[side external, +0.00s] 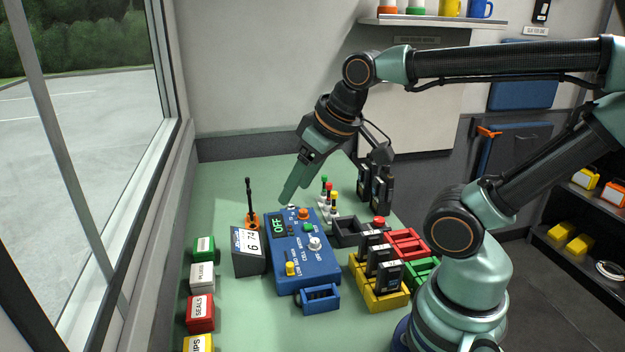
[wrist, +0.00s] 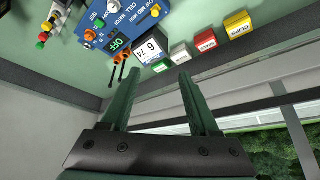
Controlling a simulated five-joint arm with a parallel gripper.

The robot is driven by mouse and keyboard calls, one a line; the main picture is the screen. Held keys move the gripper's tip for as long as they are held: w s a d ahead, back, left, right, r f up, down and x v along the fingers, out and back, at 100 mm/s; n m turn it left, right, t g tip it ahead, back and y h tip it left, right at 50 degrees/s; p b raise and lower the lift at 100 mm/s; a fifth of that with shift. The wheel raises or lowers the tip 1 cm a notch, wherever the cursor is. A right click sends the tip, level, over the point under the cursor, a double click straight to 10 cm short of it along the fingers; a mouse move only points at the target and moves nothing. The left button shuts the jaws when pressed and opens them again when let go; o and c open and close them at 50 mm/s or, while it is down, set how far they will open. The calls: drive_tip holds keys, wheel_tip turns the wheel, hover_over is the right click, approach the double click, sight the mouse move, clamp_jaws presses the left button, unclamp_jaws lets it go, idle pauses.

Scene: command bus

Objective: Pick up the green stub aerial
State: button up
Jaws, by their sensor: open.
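The green-topped stub aerial (side external: 324,179) stands upright at the back of a small cluster of stub aerials, behind the blue panel. Its green tip shows at the upper left of the wrist view (wrist: 40,45). Red, yellow and white tipped stubs stand close to it. My gripper (side external: 290,193) hangs tilted above the back of the blue panel, left of the cluster in the side view. In the wrist view my gripper (wrist: 155,75) has its two fingers apart, with nothing held between them. The foot of the green stub is hard to make out.
The blue control panel (side external: 318,268) lies beside the cluster. A black aerial on an orange base (side external: 252,221) stands to its left. Black handsets (side external: 376,188) stand behind right, and a yellow rack (side external: 378,298) in front. Labelled boxes (side external: 201,313) line the window side.

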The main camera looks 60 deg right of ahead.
drive_tip(key=shift+w, duration=0.1)
drive_tip(key=w+d+r+m+g, duration=0.1)
drive_tip(key=w+d+r+m, duration=0.3)
drive_tip(key=w+d, duration=0.25)
drive_tip(key=m+g, duration=0.5)
drive_tip(key=m, duration=0.9)
hover_over(325, 180)
drive_tip(key=f, duration=1.4)
drive_tip(key=shift+w+d, duration=0.3)
drive_tip(key=shift+w, duration=0.1)
drive_tip(key=shift+s+d+f, duration=0.15)
drive_tip(key=shift+d+f, duration=0.2)
drive_tip(key=shift+f, duration=0.2)
drive_tip(key=f, duration=1.1)
drive_tip(key=shift+a+f, duration=0.3)
clamp_jaws()
